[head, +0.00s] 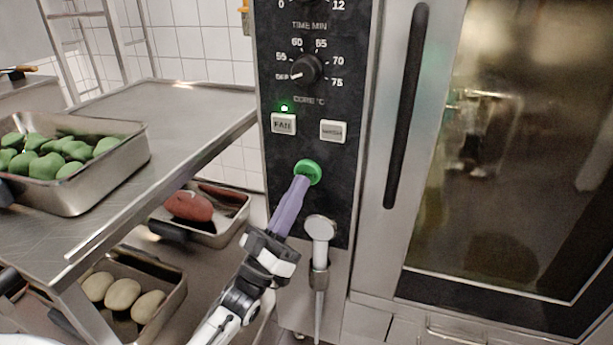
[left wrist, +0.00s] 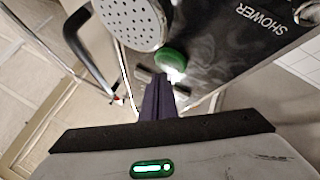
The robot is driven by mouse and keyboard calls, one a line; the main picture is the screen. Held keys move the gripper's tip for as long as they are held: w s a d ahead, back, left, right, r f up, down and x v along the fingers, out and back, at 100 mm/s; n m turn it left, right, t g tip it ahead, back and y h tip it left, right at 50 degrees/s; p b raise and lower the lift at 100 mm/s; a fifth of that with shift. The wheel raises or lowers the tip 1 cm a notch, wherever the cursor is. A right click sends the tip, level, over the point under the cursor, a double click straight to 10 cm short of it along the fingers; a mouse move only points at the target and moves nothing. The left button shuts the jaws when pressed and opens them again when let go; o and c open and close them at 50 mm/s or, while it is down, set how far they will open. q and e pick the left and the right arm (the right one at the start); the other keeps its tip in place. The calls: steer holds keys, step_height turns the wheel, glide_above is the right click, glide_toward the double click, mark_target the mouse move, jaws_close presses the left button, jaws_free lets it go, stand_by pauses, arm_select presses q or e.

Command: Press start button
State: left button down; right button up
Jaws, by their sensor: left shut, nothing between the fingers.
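The start button, a round green button (head: 308,171), sits low on the black control panel (head: 345,190) of the oven. It also shows in the left wrist view (left wrist: 172,60), with a bright glint at its lower edge. My left gripper (head: 301,184) is shut and empty, its purple fingers pointing up at the button. In the head view the fingertips overlap the button's lower edge. In the left wrist view the fingertips (left wrist: 158,80) are just below the button; I cannot tell whether they touch it. My right gripper is not in view.
A hand shower (head: 320,228) hangs close to the right of my left gripper. The oven door handle (head: 406,105) is further right. A steel table with a tray of green items (head: 130,135) stands left, with trays of red and pale items below.

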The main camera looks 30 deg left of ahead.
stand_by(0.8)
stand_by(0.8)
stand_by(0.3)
arm_select(q)
steer(key=shift+w+a, duration=0.1)
steer(key=shift+w, duration=0.3)
